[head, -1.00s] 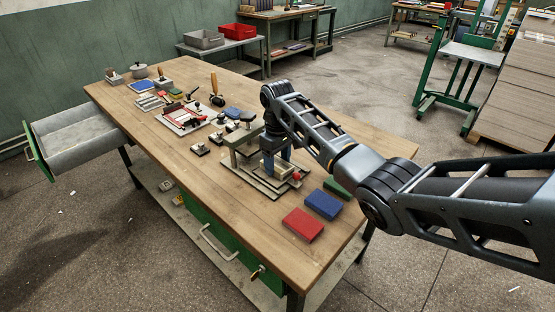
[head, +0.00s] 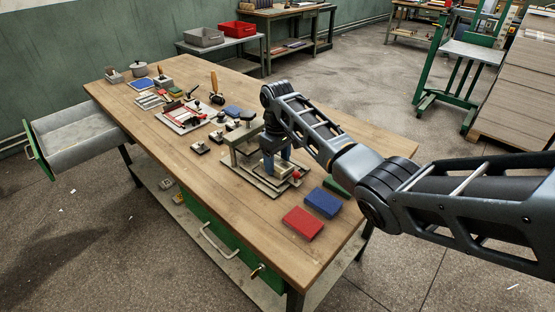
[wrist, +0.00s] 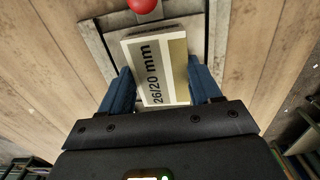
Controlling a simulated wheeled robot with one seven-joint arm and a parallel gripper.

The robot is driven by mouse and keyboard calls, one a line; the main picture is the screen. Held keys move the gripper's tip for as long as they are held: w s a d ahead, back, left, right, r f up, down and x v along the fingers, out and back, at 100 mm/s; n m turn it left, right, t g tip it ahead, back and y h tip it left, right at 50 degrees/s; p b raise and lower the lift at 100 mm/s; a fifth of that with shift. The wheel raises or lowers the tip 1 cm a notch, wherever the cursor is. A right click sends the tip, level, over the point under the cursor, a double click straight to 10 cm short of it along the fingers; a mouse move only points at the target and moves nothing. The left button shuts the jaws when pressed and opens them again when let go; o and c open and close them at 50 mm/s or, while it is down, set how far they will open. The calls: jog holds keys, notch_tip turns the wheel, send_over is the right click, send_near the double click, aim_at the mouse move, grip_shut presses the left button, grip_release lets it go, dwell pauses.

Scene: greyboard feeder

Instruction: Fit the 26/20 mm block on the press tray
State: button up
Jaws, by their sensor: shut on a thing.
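The 26/20 mm block (wrist: 160,68) is a pale block with a white label and a tan strip, seen large in the wrist view. My gripper (wrist: 160,92) is shut on it, with a blue finger on each side. The block is over the grey press tray (wrist: 95,42); I cannot tell whether it touches the tray floor. In the head view my gripper (head: 275,163) is low at the press, and my wrist and the press frame (head: 240,138) partly hide the block. A red ball knob (wrist: 142,5) is just beyond the block.
Red (head: 303,224), blue (head: 322,203) and green (head: 338,187) pads lie near the front right edge. A red-and-grey fixture (head: 185,116) and several small blocks stand to the left. An open drawer (head: 75,138) sticks out at the left. The front left tabletop is clear.

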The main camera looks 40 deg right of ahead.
aim_at(277, 163)
jog(key=o, duration=1.2)
jog(key=shift+c, duration=0.2)
jog(key=shift+r, duration=0.1)
jog(key=shift+r+b, duration=0.35)
jog(key=shift+r, duration=3.45)
